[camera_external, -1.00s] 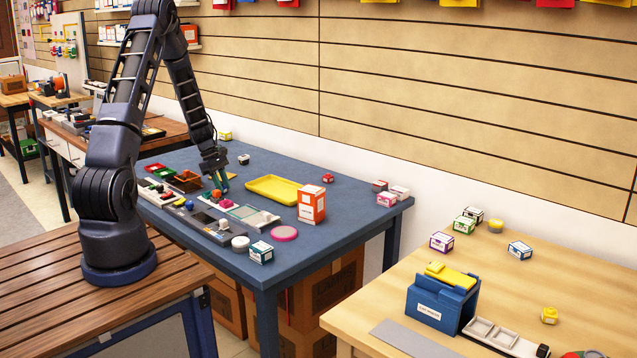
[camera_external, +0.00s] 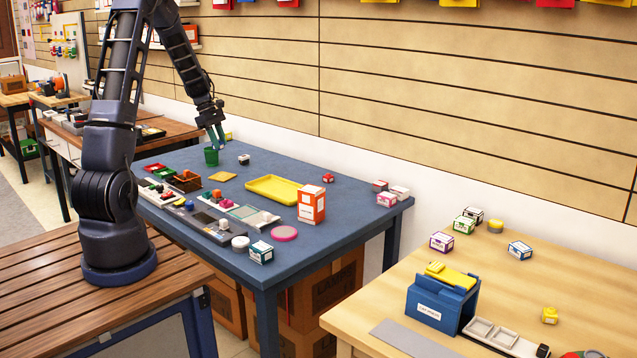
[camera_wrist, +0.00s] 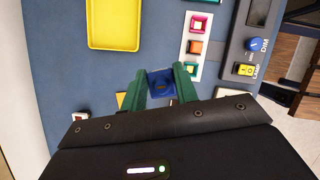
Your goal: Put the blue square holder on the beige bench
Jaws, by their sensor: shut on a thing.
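The blue square holder (camera_wrist: 161,84) sits between the green fingertips of my gripper (camera_wrist: 160,88) in the wrist view, and the gripper is shut on it. In the external view my gripper (camera_external: 216,138) is above the far left part of the blue table (camera_external: 335,218); the holder is too small to make out there. The beige bench (camera_external: 375,305) stands at the lower right, well away from my gripper.
A yellow tray (camera_external: 273,189) and an orange box (camera_external: 312,205) stand farther right. The beige bench carries a blue box (camera_external: 437,308) and small boxes; its middle has free room.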

